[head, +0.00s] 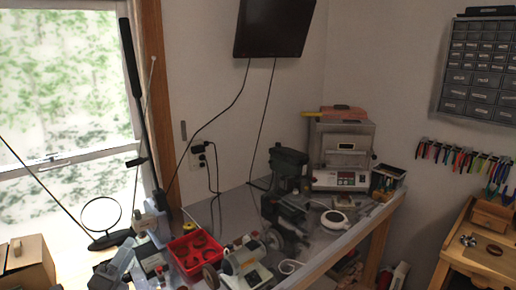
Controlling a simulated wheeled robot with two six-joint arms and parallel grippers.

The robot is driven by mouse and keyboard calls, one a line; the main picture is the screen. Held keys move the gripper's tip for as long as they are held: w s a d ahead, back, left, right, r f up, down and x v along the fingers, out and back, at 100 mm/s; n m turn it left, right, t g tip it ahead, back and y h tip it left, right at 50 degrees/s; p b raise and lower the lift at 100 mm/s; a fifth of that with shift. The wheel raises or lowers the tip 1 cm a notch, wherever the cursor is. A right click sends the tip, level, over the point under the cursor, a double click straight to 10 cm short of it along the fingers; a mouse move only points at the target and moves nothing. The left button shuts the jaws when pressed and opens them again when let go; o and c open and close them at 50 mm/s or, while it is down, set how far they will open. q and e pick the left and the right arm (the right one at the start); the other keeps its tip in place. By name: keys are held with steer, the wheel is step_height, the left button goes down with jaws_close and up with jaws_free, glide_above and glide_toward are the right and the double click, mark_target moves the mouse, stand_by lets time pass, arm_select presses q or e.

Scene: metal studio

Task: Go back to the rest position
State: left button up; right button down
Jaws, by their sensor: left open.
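My left gripper (118,268) shows only in small part at the lower left edge of the head view, dark grey among the bench clutter. It is open, and I see nothing held in it. Its outline is hard to separate from the small machines beside it. My right gripper is out of view.
A metal-topped workbench (328,243) runs along the wall. It bears a red tray (186,262), a grinder-like machine (245,262), a dark machine (286,170) and a kiln-like box (340,155). A cardboard box (27,264) stands at left. A wooden bench (480,258) is at right.

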arm_select(q)
steer(key=s+a+f+n+g+y, duration=0.4)
steer(key=s+f+n+y, duration=0.2)
steer(key=s+n, duration=0.3)
steer(key=s+a+f+n+g+y, duration=0.35)
steer(key=s+f+n+y, duration=0.3)
steer(key=n, duration=0.45)
steer(key=s+d+f+n+g+h, duration=0.2)
steer(key=s+d+f+g, duration=0.1)
steer(key=s, duration=0.4)
steer(key=s+d+f+n+g+h, duration=0.2)
steer(key=s+d+f+g, duration=0.1)
steer(key=s, duration=0.3)
steer(key=s+d+f+n+g+h, duration=0.2)
steer(key=s+f+g, duration=0.15)
steer(key=s, duration=0.35)
step_height(320, 180, down, 32)
steer(key=a+g+b, duration=0.1)
steer(key=b, duration=0.7)
steer(key=s+f+b, duration=0.3)
steer(key=s+f, duration=0.4)
steer(key=f, duration=0.4)
steer(key=s+d+f+g+b, duration=0.1)
steer(key=s+f+b, duration=0.2)
steer(key=s+f, duration=0.4)
step_height(320, 180, down, 4)
steer(key=shift+s+f+g+h, duration=0.25)
steer(key=shift+s+g+h, duration=0.05)
steer(key=shift+s+h, duration=0.05)
